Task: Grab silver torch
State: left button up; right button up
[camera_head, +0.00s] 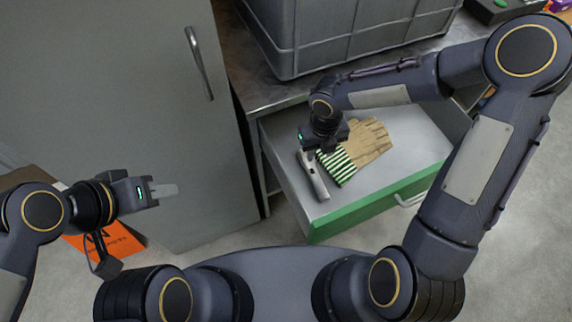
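The silver torch (316,182) lies in the open drawer (385,190), along its left side, next to the gloves. Its far end is hidden under my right gripper. My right gripper (312,153) points down over that far end. Its fingers are mostly hidden by its own body, so I cannot tell whether they are open or touch the torch. My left gripper (165,190) is away to the left, in front of the grey cabinet door.
Tan gloves (368,143) with green striped cuffs lie right of the torch. The drawer has a green front (375,210). A grey crate (345,35) stands on the worktop behind. A tall grey cabinet (110,100) stands left. An orange item (118,240) is at lower left.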

aim_at(313, 168)
jog(key=shift+n, duration=0.5)
jog(key=f, duration=0.5)
jog(key=a+f+b, duration=0.1)
jog(key=f, duration=0.1)
jog(key=shift+a+f, duration=0.1)
jog(key=shift+f, duration=0.6)
grip_shut()
